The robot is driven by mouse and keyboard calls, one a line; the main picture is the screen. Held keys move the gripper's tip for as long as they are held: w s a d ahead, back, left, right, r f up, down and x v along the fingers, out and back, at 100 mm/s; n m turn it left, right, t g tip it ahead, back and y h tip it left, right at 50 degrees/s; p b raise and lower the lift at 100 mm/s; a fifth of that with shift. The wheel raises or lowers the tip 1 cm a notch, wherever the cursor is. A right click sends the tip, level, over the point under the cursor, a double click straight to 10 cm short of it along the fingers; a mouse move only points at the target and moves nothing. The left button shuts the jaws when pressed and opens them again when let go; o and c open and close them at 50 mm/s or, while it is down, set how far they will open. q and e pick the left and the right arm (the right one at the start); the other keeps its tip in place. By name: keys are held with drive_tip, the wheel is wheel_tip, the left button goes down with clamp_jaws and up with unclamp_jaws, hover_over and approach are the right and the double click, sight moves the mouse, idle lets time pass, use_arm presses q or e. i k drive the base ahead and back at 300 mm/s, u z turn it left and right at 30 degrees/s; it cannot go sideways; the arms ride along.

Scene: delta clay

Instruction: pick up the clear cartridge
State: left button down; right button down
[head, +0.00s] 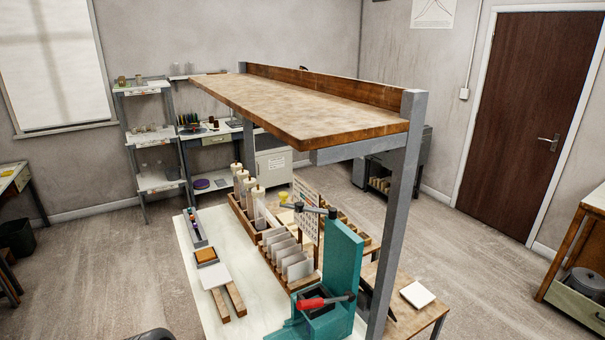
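I cannot pick out a clear cartridge with certainty. Several pale upright cylinders with cream tops (258,203) stand in a wooden rack (238,212) on the white-topped bench (203,292), under the raised wooden shelf. They are too small to tell whether any is clear. Neither of my grippers can be made out; only a dark rounded piece shows at the bottom edge, left of the bench, and I cannot tell what it is.
A teal press (343,262) with a red-handled lever (312,303) stands at the bench's near right. A wooden rack of pale plates (298,265) is beside it. The wooden shelf (300,105) and its grey post (400,190) overhang the bench.

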sight(248, 198)
drive_tip(key=k, duration=0.5)
drive_tip(key=u, duration=1.8)
drive_tip(key=i, duration=5.4)
drive_tip(key=z, duration=3.25)
